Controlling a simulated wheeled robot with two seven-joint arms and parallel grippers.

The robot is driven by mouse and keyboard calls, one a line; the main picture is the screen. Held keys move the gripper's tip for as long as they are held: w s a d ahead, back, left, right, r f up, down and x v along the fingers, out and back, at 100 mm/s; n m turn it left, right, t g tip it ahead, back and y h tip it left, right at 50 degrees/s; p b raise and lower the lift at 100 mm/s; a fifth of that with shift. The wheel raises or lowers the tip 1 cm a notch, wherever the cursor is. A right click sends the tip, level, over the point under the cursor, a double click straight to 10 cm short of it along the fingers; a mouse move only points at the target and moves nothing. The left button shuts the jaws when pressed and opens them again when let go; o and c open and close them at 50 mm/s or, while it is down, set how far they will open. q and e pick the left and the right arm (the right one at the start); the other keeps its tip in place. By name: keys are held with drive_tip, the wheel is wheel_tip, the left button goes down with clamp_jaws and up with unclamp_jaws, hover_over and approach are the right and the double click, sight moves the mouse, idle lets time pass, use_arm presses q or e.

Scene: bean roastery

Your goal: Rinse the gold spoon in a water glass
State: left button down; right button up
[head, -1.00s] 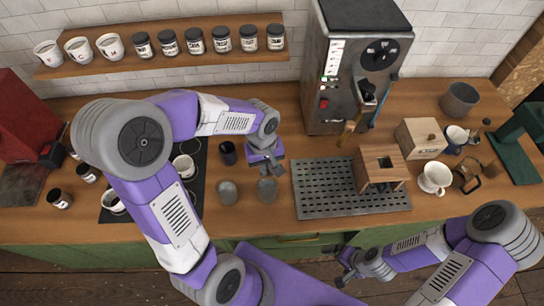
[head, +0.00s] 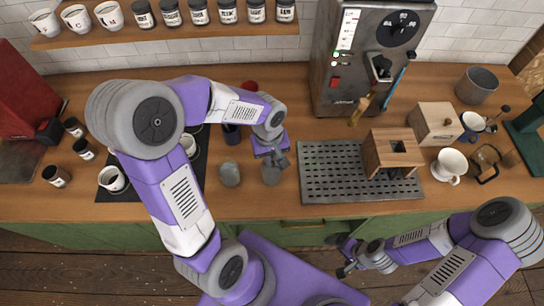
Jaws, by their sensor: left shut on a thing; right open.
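Two grey-looking water glasses stand side by side near the counter's front: a left glass (head: 229,174) and a right glass (head: 271,176). My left gripper (head: 277,162) is directly over the right glass and overlaps its rim in the picture. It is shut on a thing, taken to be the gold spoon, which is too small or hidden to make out. I cannot tell whether the spoon is inside the glass. My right gripper (head: 344,257) is open and empty, low in front of the counter.
A dark cup (head: 232,133) stands behind the glasses. A black mat (head: 128,193) with white cups lies left. A perforated tray (head: 325,178) with a wooden stand (head: 392,145) is to the right. The roasting machine (head: 350,60) stands behind. Bare counter lies in front of the glasses.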

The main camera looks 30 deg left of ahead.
drive_tip(key=shift+f+b, duration=2.1)
drive_tip(key=shift+f, duration=0.25)
drive_tip(key=shift+r, duration=0.15)
drive_tip(key=shift+r+p, duration=0.2)
drive_tip(key=shift+p, duration=0.1)
drive_tip(key=shift+f, duration=0.1)
drive_tip(key=shift+f+b, duration=0.4)
drive_tip(key=shift+b, duration=0.05)
drive_tip(key=shift+r, duration=0.1)
drive_tip(key=shift+r+p, duration=0.25)
drive_tip(key=shift+p, duration=0.05)
drive_tip(key=shift+f, duration=0.15)
